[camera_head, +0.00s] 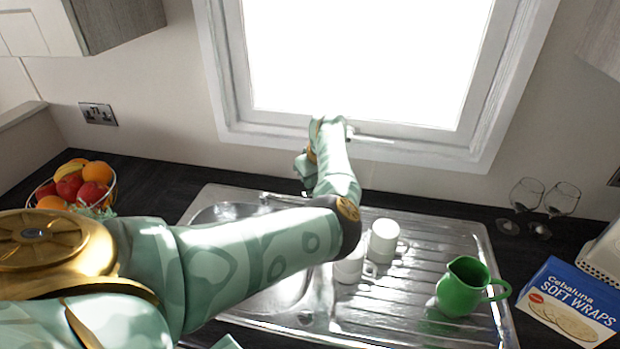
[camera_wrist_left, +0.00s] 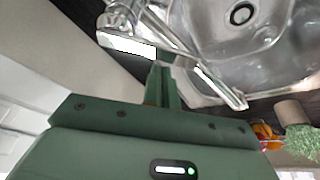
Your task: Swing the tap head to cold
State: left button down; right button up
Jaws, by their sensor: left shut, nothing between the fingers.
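The tap (camera_wrist_left: 128,22) is chrome and shows in the left wrist view at the back of the sink (camera_wrist_left: 205,25). Its long spout (camera_wrist_left: 215,85) runs out down and to the right. My left gripper (camera_wrist_left: 163,72) is shut and empty, with its fingertips close to the tap body. I cannot tell whether they touch it. In the head view my left arm reaches over the sink, and the left gripper (camera_head: 306,168) is partly hidden behind it. The tap is mostly hidden there by the arm. No cold marking is readable. My right gripper is in neither view.
White mugs (camera_head: 383,240) and a green jug (camera_head: 463,287) stand on the drainer (camera_head: 420,255). Two glasses (camera_head: 545,205) and a Soft Wraps box (camera_head: 570,303) are at right. A fruit bowl (camera_head: 75,187) stands at left. The window (camera_head: 365,140) is behind the sink.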

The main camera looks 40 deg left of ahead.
pick_arm(q)
jog(key=shift+s+d+n, duration=0.1)
jog(key=shift+d+n, duration=0.15)
jog(key=shift+n, duration=0.25)
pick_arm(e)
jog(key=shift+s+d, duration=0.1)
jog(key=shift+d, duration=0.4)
